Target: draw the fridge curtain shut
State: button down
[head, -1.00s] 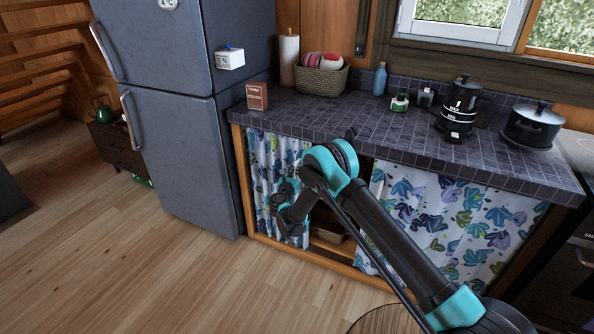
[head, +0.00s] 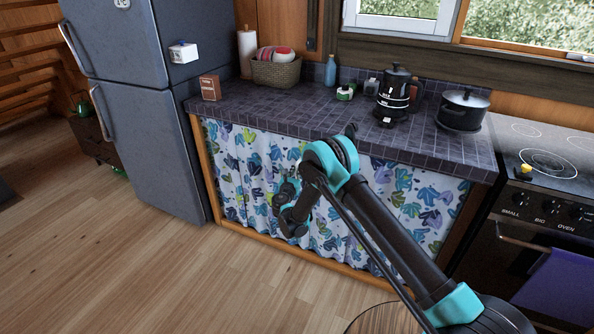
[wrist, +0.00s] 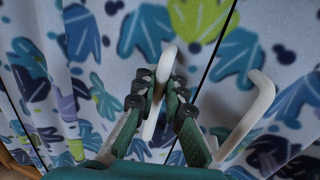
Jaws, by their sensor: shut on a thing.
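The fridge curtain (head: 235,165), white with blue and green leaves, hangs under the counter beside the fridge and is spread to the right. The other, similar curtain (head: 415,205) hangs to its right. In the wrist view their edges nearly meet, with a thin dark line between them. My gripper (wrist: 158,88) is shut on the white handle (wrist: 168,52) of the fridge curtain. A second white handle (wrist: 247,115), on the other curtain, stands just right of my gripper, apart from it.
The grey fridge (head: 150,120) stands left of the counter. The tiled countertop (head: 290,110) above holds a cocoa box (head: 210,87), a basket (head: 277,73), a kettle (head: 396,95) and a pot (head: 463,110). The stove (head: 545,190) is at right. The wooden floor at left is clear.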

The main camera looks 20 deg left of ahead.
jog(key=shift+s+d+f, duration=0.1)
jog(key=shift+d, duration=0.1)
jog(key=c, duration=1.6)
grip_release()
jog(key=shift+d, duration=0.1)
jog(key=shift+s, duration=0.1)
jog(key=s, duration=0.4)
jog(key=s+d, duration=0.1)
jog(key=s, duration=0.6)
jog(key=shift+s+d, duration=0.15)
jog(key=shift+s, duration=0.2)
jog(key=shift+s, duration=0.1)
